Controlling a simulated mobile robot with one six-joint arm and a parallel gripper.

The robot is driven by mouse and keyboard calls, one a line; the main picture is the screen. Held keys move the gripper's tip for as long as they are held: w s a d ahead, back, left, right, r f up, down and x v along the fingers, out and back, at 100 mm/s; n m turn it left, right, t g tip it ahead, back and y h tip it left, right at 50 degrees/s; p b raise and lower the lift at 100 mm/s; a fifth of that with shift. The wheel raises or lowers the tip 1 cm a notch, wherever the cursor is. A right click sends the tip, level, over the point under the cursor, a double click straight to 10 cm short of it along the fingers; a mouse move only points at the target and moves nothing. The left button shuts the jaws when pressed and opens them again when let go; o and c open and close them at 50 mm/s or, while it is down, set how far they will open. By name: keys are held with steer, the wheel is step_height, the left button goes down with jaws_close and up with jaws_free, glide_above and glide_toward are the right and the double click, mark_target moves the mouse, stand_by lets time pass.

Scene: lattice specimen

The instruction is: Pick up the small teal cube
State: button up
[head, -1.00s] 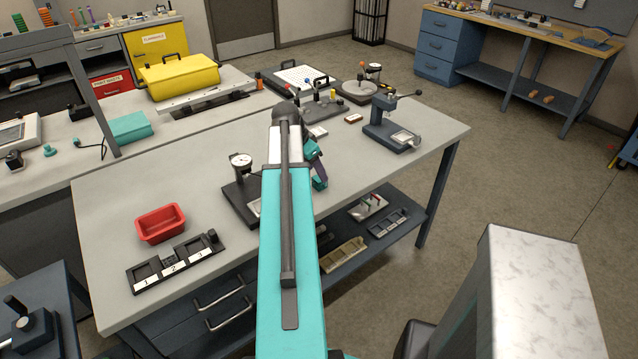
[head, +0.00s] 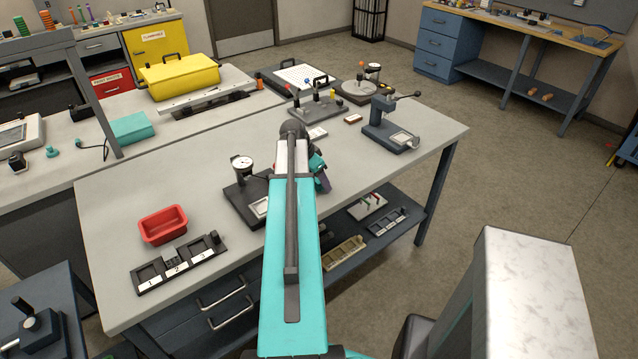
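I cannot make out a small teal cube in the head view. My teal forearm covers the middle of the grey bench (head: 330,215) and whatever lies behind it. The wrist end of my arm, with teal and purple parts, shows just right of the forearm tip, above the bench. My gripper's fingers are hidden, so I cannot tell whether they are open or hold anything. A larger teal block (head: 133,128) lies on the back left bench, too big to be a small cube.
A red bin (head: 163,226) and a black numbered three-slot tray (head: 180,265) sit at the bench's front left. A dial gauge stand (head: 242,182) stands left of my forearm. A blue press (head: 385,128) stands right. Bare bench top lies between the gauge and the bin.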

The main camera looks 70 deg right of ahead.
stand_by(0.5)
steer(key=c, duration=1.1)
steer(key=shift+r, duration=0.2)
steer(key=shift+r+b, duration=0.95)
steer(key=shift+r, duration=0.35)
steer(key=shift+a+r, duration=0.2)
steer(key=shift+a, duration=0.05)
steer(key=s+a+b, duration=0.1)
steer(key=a, duration=0.3)
steer(key=s+a+b, duration=0.1)
steer(key=a+b, duration=0.1)
steer(key=a, duration=0.2)
steer(key=s+a+r+b, duration=0.1)
steer(key=a+b, duration=0.1)
steer(key=a, duration=0.2)
steer(key=shift+a, duration=0.2)
steer(key=shift+a+b, duration=0.1)
steer(key=shift+b, duration=0.7)
steer(key=a+b, duration=0.1)
steer(key=b, duration=0.5)
steer(key=shift+s, duration=0.1)
steer(key=b, duration=0.2)
steer(key=a+b, duration=0.1)
steer(key=b, duration=0.1)
steer(key=shift+s+a+r, duration=0.15)
steer(key=shift+a+r, duration=0.1)
